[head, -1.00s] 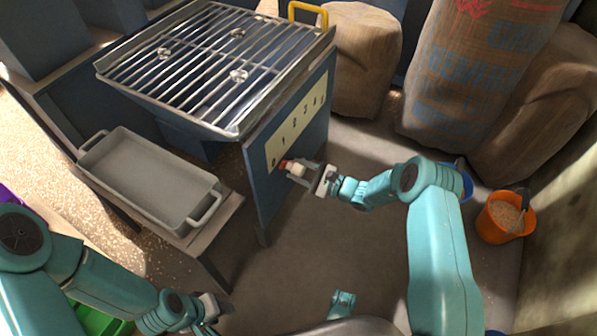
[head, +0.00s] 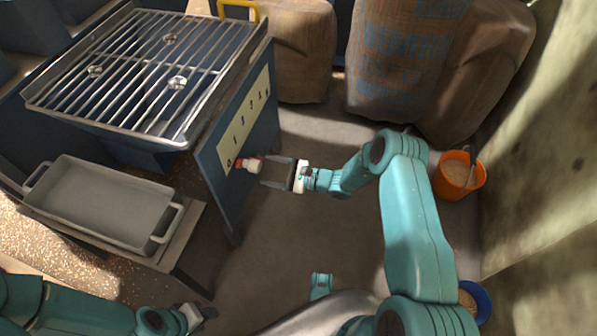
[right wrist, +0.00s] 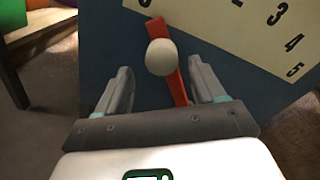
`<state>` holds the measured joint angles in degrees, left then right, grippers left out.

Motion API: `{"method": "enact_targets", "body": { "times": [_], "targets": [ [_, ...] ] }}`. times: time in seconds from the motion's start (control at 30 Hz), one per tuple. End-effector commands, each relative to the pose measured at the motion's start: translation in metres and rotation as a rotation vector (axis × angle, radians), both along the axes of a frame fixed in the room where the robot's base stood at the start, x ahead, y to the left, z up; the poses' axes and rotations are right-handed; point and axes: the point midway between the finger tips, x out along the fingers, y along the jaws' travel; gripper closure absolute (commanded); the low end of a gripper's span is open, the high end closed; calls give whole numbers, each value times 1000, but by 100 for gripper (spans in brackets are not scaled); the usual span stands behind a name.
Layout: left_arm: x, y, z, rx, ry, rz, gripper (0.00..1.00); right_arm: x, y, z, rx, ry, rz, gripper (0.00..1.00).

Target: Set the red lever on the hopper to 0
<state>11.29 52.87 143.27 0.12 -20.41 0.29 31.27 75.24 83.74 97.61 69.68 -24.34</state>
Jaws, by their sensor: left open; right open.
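The hopper (head: 215,188) has a blue side panel with a pale number scale (head: 246,118). The red lever (head: 240,164) with its white knob (head: 254,166) sits at the scale's lower left end, by the 0. In the right wrist view the red lever (right wrist: 156,27) points up toward a cut-off number at the scale's left end, with the white knob (right wrist: 162,57) in front. My right gripper (head: 264,172) is open and empty, just to the right of the knob, its fingers pointing at it. My left gripper (head: 203,310) is open, low at the picture's bottom, away from the hopper.
A grey tray (head: 70,212) stands on a small bench left of the hopper. A metal grate (head: 130,70) tops the hopper. Sacks (head: 400,60) stand behind. An orange bucket (head: 447,187) is at the right.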

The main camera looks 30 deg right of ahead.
Motion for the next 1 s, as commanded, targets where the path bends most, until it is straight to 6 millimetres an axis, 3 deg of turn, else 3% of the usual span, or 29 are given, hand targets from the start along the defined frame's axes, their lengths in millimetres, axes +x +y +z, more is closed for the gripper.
{"method": "enact_targets", "body": {
  "times": [0.2, 0.4, 0.6, 1.0],
  "targets": [
    [-3, -3, 18, -2, 5, -14, 57, -41, -45, 5, 0, 2, -3, 31],
    [-5, -5, 24, -4, 9, -20, 57, -67, -71, 5, 0, 0, 0, 31],
    [-6, -6, 25, -4, 10, -23, 57, -77, -81, 4, 0, 1, 3, 31],
    [-6, -5, 25, -4, 11, -22, 57, -78, -81, 4, 0, 0, 4, 31]
  ]
}}
